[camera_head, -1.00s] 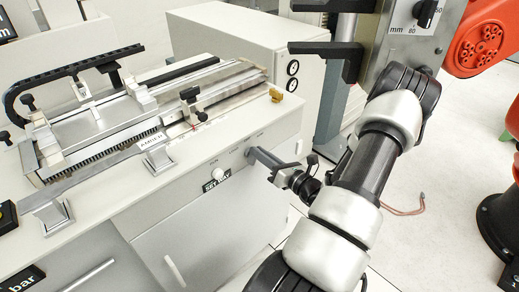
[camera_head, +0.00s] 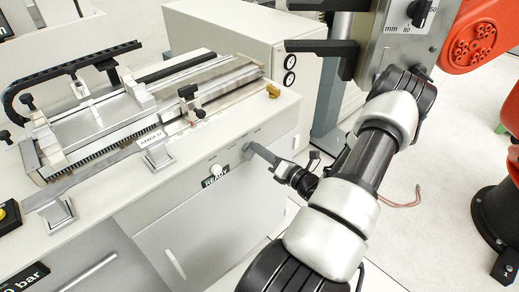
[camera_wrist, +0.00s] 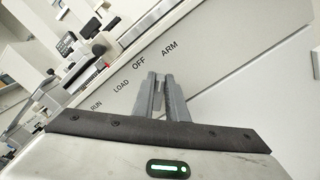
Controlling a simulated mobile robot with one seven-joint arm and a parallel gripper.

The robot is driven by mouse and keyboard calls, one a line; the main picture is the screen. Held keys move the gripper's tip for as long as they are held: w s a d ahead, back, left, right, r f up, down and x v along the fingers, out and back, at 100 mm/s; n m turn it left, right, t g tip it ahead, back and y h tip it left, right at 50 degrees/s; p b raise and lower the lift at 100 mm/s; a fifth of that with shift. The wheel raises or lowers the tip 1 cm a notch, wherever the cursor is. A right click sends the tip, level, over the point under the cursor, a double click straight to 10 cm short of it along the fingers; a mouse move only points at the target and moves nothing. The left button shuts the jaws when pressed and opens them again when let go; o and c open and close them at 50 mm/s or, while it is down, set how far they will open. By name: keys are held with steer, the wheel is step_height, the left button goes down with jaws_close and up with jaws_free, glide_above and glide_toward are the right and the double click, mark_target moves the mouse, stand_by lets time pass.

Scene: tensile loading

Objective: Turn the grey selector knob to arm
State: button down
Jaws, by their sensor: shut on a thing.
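My gripper (camera_head: 252,150) reaches the front panel of the pale machine bench (camera_head: 215,140) from the right in the head view. In the wrist view my gripper's two grey fingers (camera_wrist: 160,82) are close together at the panel, below the printed labels RUN, LOAD, OFF and ARM (camera_wrist: 169,48). They are shut on the grey selector knob, which they almost wholly hide. I cannot tell which label the knob points to. The fingers lie nearest below OFF and ARM.
A white round part (camera_head: 219,171) and a black plate reading READY (camera_head: 216,181) sit on the panel left of my gripper. A metal slide fixture (camera_head: 110,118) lies on the bench top. A grey column (camera_head: 332,95) and an orange robot arm (camera_head: 484,45) stand at right.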

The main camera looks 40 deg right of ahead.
steer(key=c, duration=1.8)
jaws_free()
steer(key=shift+o, duration=0.2)
steer(key=shift+s, duration=0.1)
steer(key=s+d, duration=0.1)
steer(key=s, duration=1.6)
steer(key=shift+s+d, duration=0.15)
steer(key=shift+d, duration=0.05)
